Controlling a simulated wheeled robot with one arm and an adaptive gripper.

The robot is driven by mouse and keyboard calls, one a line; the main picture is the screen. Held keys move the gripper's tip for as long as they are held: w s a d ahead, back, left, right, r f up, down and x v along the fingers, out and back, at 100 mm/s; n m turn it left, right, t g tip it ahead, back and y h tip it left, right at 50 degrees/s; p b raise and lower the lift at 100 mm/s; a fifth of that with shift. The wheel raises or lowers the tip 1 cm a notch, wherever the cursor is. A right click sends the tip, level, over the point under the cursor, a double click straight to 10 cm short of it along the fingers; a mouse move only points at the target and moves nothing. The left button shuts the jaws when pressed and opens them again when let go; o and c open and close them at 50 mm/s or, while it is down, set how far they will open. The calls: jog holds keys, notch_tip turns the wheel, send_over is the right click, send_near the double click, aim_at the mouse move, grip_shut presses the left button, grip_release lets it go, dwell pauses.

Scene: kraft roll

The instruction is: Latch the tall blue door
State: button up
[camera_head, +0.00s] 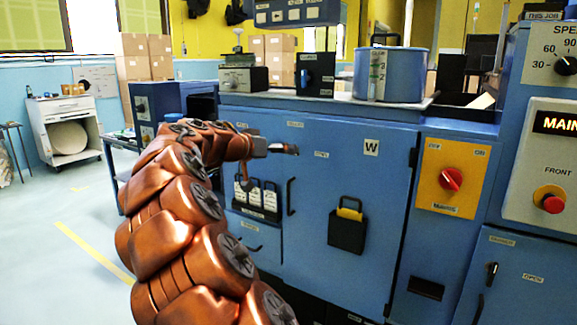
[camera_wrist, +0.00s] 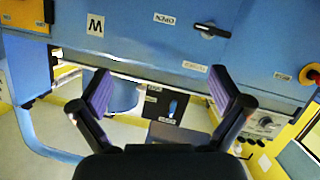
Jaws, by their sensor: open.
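The tall blue door (camera_head: 335,225) fills the front of the blue machine, with a "W" plate (camera_head: 371,147) and a black pocket. It looks closed or nearly closed; I cannot tell if it is flush. A short black latch lever (camera_head: 288,149) lies near its upper left, pointing roughly sideways toward the "OPEN" label. In the wrist view, which looks upside down, the lever (camera_wrist: 212,30) lies beyond the right fingertip. My gripper (camera_wrist: 160,80) is open, with nothing between its purple pads. In the head view, my gripper (camera_head: 257,147) is just left of the lever; contact is unclear.
A blue drum (camera_head: 390,75) and control boxes stand on the machine's top. A vertical black handle (camera_head: 291,196) and a rack of white tags are below the lever. A yellow switch panel (camera_head: 452,178) is at right. Open floor lies left.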

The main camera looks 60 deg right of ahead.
jog(key=w+d+f+t+h+b, duration=0.1)
jog(key=w+d+f, duration=0.1)
jog(key=d, duration=0.4)
jog(key=w+d+f+m+h+b, duration=0.1)
jog(key=w+d+f+b, duration=0.1)
jog(key=w+d, duration=0.2)
jog(key=w+d+f+t+h+b, duration=0.1)
jog(key=w+d+f, duration=0.1)
jog(key=d, duration=0.6)
jog(key=shift+w+d+m+t, duration=0.15)
jog(key=shift+w+m+t, duration=0.15)
jog(key=shift+w, duration=0.3)
jog(key=shift+d+f, duration=0.15)
jog(key=shift+d, duration=0.2)
jog(key=shift+c, duration=0.4)
jog(key=shift+b, duration=0.3)
jog(key=c, duration=0.8)
